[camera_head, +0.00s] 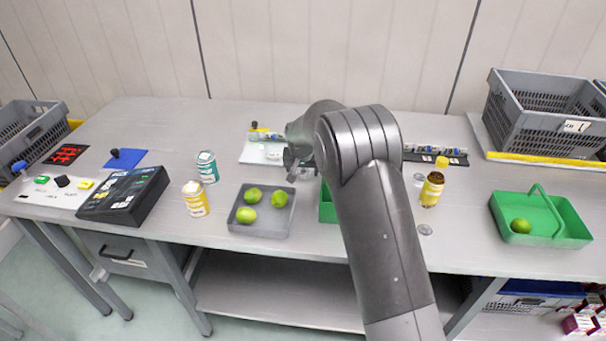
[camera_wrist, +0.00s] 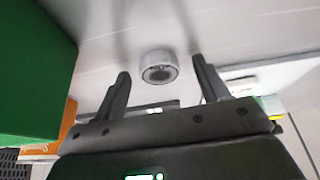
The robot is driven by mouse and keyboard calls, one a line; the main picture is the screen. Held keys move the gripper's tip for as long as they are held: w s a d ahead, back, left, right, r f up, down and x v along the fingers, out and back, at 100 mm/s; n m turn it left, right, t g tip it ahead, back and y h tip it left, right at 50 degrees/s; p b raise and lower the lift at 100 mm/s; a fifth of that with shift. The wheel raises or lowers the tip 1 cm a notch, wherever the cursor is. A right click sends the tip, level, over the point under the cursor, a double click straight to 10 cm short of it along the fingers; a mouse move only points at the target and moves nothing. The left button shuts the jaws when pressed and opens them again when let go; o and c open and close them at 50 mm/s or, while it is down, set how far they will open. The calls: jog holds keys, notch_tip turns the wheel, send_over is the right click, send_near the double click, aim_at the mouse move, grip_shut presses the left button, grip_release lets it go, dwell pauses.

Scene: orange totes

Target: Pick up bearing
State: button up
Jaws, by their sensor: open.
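The bearing (camera_wrist: 158,68) is a short grey metal ring with a dark centre. It sits on the table in the wrist view, between and slightly beyond my fingertips. My gripper (camera_wrist: 162,77) is open, with one finger on each side of the bearing and a gap at both sides. In the head view my gripper (camera_head: 291,164) is low over the table, partly hidden by my arm. I cannot clearly tell the bearing from the gripper there.
A green bin (camera_wrist: 35,70) stands close on the left in the wrist view. In the head view a grey tray (camera_head: 262,230) holds limes, left of my arm. A white board (camera_head: 256,153) with small parts lies behind my gripper. A bottle (camera_head: 432,185) stands right of my arm.

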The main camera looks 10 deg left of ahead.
jog(key=shift+c, duration=0.2)
jog(key=c, duration=1.1)
jog(key=shift+o, duration=0.2)
jog(key=shift+r, duration=0.1)
